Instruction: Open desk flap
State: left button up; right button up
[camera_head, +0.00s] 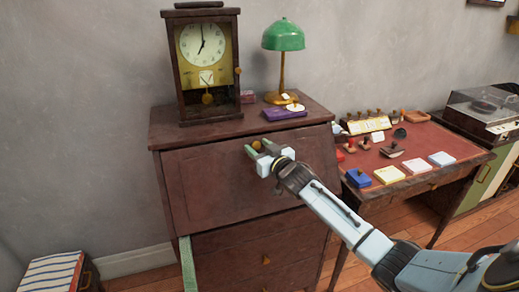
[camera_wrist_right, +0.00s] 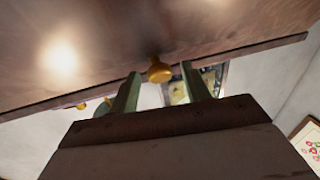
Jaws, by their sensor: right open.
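The brown wooden desk flap (camera_head: 205,180) is the slanted front panel of the desk, closed under its top. A small brass knob (camera_head: 256,145) sits near the flap's upper edge. My right gripper (camera_head: 261,149) is open at the knob, with one finger on each side of it. In the right wrist view the knob (camera_wrist_right: 159,71) shows between the two separated fingers (camera_wrist_right: 162,88), and the flap (camera_wrist_right: 110,50) fills the top of the picture. Whether a finger touches the knob is unclear.
A clock (camera_head: 205,65), a green lamp (camera_head: 283,38) and a purple box (camera_head: 284,113) stand on the desk top. A red-topped table (camera_head: 440,146) with stamps stands at right.

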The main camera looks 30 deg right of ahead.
pick_arm(q)
jog(key=shift+d, duration=0.45)
pick_arm(e)
grip_shut()
pick_arm(q)
jog(key=shift+f, duration=0.15)
